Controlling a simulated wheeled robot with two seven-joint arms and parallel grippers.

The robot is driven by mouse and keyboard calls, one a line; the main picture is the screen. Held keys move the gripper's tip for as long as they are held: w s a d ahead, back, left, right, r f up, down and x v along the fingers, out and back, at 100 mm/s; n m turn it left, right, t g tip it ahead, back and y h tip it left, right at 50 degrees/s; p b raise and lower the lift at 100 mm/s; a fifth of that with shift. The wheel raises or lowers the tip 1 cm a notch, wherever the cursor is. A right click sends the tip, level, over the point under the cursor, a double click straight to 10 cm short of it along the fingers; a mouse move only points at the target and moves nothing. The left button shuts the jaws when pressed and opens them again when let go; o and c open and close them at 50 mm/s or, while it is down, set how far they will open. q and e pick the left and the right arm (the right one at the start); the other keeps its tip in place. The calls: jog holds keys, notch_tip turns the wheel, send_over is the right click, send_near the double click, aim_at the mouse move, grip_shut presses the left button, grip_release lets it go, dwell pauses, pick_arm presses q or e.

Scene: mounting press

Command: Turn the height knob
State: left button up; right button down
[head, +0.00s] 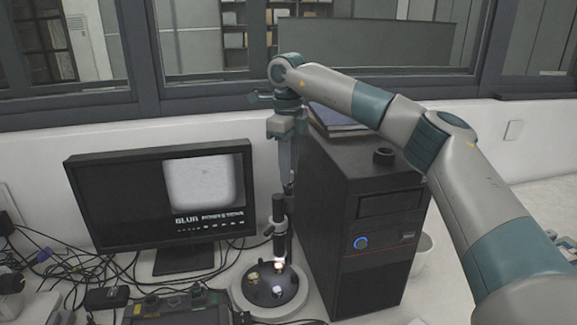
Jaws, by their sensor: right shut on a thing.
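A small black microscope (279,208) stands upright over a round dark stage with a pale rim (240,298), between the monitor and the computer tower. A lit spot glows under its tube. My right gripper (289,187) reaches down from above, its fingers pointing down at the top of the microscope's post. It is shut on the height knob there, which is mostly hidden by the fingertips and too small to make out. My left gripper is not in view.
A monitor (110,205) at the left shows a pale blurred square and the word "BLUR". Tangled cables (70,265) and a control box (180,308) lie at the front left.

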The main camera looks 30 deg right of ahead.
jog(key=n+p, duration=0.1)
jog(key=n, duration=0.4)
jog(key=shift+r, duration=0.1)
dwell(0.3)
jog(key=c, duration=1.5)
grip_release()
jog(key=shift+r, duration=0.1)
jog(key=shift+r, duration=0.25)
notch_tip(320, 180, up, 17)
jog(key=shift+s+f+b, duration=0.15)
jog(key=shift+b, duration=0.7)
